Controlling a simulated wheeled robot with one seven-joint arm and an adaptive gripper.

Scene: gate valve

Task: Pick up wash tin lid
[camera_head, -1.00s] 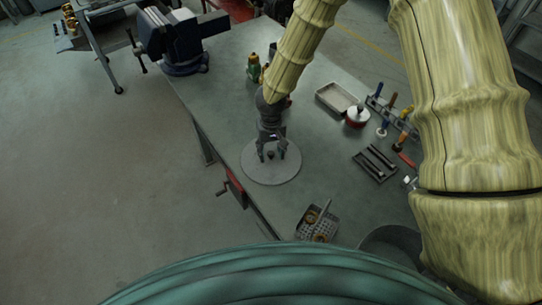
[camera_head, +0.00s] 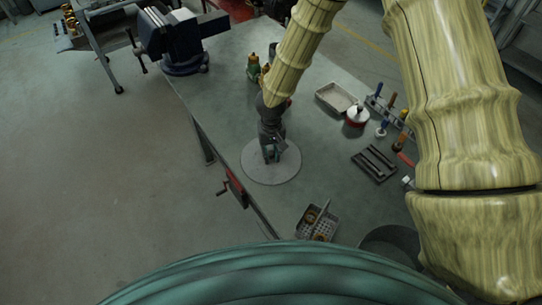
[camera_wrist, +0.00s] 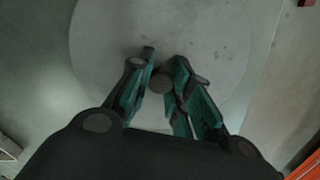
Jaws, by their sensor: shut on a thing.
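The wash tin lid (camera_head: 284,174) is a flat grey disc lying on the workbench, near its front left edge. In the wrist view the lid (camera_wrist: 105,40) fills the upper middle, with a small round dark knob (camera_wrist: 160,82) near its centre. My gripper (camera_head: 271,155) points down over the lid's middle. In the wrist view my gripper (camera_wrist: 160,80) has its fingers closed in on both sides of the knob. The fingers and wrist hide part of the lid. The lid appears to rest flat on the bench.
The grey workbench (camera_head: 225,110) has a vise (camera_head: 180,40) at its far left corner. A perforated basket (camera_head: 317,224) stands in front of the lid. Bottles (camera_head: 253,68) stand behind.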

